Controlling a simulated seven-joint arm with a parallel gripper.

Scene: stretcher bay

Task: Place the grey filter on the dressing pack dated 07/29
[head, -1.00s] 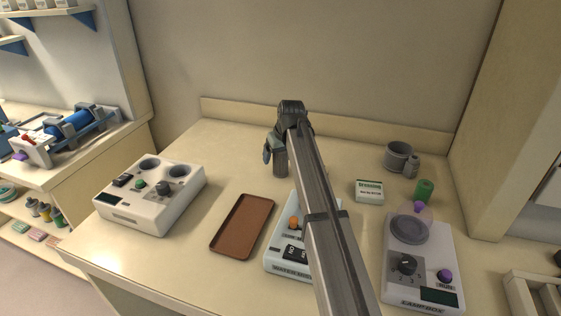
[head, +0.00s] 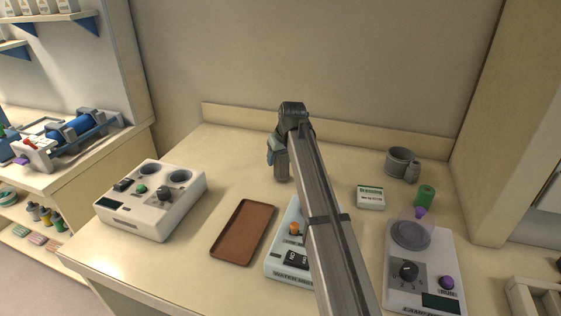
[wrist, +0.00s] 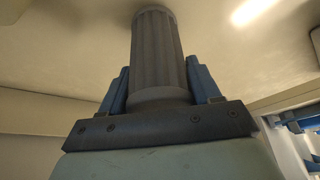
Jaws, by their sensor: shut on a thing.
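The grey filter (wrist: 157,55) is a ribbed cylinder. In the wrist view it stands between the two blue fingers of my gripper (wrist: 158,88), which is shut on it. In the head view my gripper (head: 272,152) is over the back middle of the bench, with the grey filter (head: 282,166) hanging upright in it. I cannot tell whether its lower end touches the bench. A small white and green dressing pack (head: 370,198) lies flat to the right of my gripper, with nothing on it. Its printed date is too small to read surely.
A brown tray (head: 243,232) and a white device with round wells (head: 152,199) are on the left. A pale device (head: 288,262) is partly behind my arm. Grey cups (head: 398,162), a green cylinder (head: 425,196) and a device with a round plate (head: 411,236) are right.

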